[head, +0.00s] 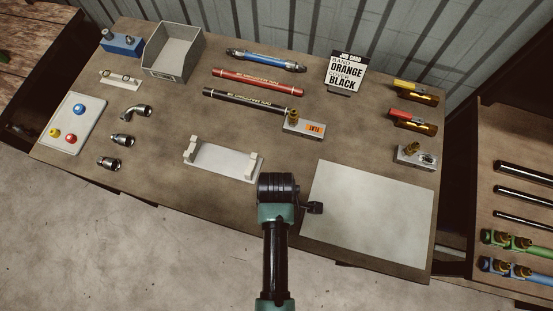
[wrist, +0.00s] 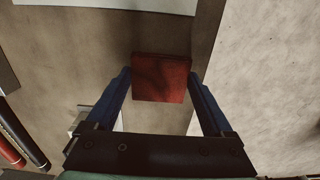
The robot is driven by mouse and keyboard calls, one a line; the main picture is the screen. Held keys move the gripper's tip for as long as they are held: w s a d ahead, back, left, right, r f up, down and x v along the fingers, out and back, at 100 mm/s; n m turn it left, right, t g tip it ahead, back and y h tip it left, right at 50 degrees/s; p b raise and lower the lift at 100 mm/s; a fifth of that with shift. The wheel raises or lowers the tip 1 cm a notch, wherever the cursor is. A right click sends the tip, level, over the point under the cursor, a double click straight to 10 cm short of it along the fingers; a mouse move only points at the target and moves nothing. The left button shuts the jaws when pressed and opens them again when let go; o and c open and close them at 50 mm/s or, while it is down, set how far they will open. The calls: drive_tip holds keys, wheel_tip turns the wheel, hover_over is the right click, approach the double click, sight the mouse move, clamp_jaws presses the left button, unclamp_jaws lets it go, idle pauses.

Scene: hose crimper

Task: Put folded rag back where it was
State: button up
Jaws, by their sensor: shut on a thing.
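The folded rag is a red, flat, square pad (wrist: 161,78) in the wrist view. It sits between the two blue fingers of my gripper (wrist: 160,84), which is shut on it. Table top shows around it. In the head view my dark wrist (head: 278,187) is over the front middle of the workbench (head: 150,185), between the white cradle and the pale mat. The rag and fingertips are hidden under it there.
The white cradle (head: 222,161) is to the left and the pale mat (head: 370,213) to the right. Red (head: 258,82) and black hoses (head: 243,101) lie behind, near a block with an orange label (head: 304,126). A job card (head: 345,73) stands at the back. The bench's front edge is close.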

drive_tip(key=shift+f, duration=0.4)
drive_tip(key=shift+f, duration=0.1)
drive_tip(key=o, duration=0.9)
